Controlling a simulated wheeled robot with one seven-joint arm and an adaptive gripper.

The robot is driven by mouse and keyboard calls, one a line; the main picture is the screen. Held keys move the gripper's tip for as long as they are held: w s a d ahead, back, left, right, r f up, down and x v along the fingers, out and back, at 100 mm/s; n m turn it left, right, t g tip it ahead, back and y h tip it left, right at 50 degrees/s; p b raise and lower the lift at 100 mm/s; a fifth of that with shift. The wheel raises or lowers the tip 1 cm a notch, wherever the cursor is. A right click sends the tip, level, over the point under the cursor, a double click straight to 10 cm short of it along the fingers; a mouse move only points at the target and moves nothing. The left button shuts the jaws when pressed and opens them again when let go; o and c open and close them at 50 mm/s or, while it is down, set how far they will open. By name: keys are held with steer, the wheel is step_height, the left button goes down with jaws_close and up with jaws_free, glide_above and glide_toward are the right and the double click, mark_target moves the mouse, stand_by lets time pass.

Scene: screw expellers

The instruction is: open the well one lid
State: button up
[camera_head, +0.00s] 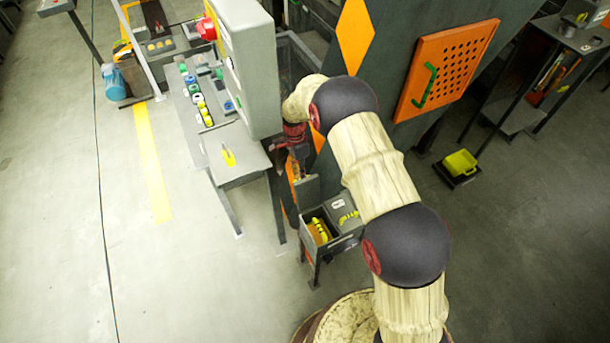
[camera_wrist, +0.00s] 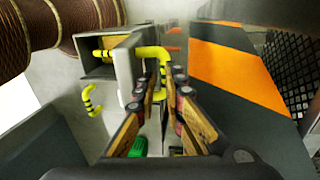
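A small grey two-part well box (camera_head: 313,248) stands on legs below my arm in the head view. Its left well is open, with yellow and orange things (camera_head: 319,231) inside. Its right part has a flat grey cover with a yellow handle (camera_head: 348,217) and a white label. A grey plate (camera_head: 307,191) stands upright behind the open well and looks like its raised lid; it also shows in the wrist view (camera_wrist: 124,72). A bent yellow handle (camera_wrist: 152,53) is at this plate, by my fingertips. My gripper (camera_wrist: 163,82) has a gap between its fingers; whether they touch the handle is unclear.
An orange-striped dark machine wall (camera_wrist: 235,70) is close on the gripper's right. The floor in front of the table is clear.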

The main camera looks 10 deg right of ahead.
steer(key=o, duration=0.5)
steer(key=shift+s+d+f, duration=0.15)
steer(key=shift+s+f, duration=0.25)
steer(key=shift+s, duration=0.1)
steer(key=shift+s+d+f, duration=0.15)
steer(key=shift+s+f, duration=0.25)
steer(key=shift+s, duration=0.1)
steer(key=shift+w+a+r, duration=0.1)
steer(key=shift+w+r, duration=0.1)
steer(key=shift+w, duration=0.05)
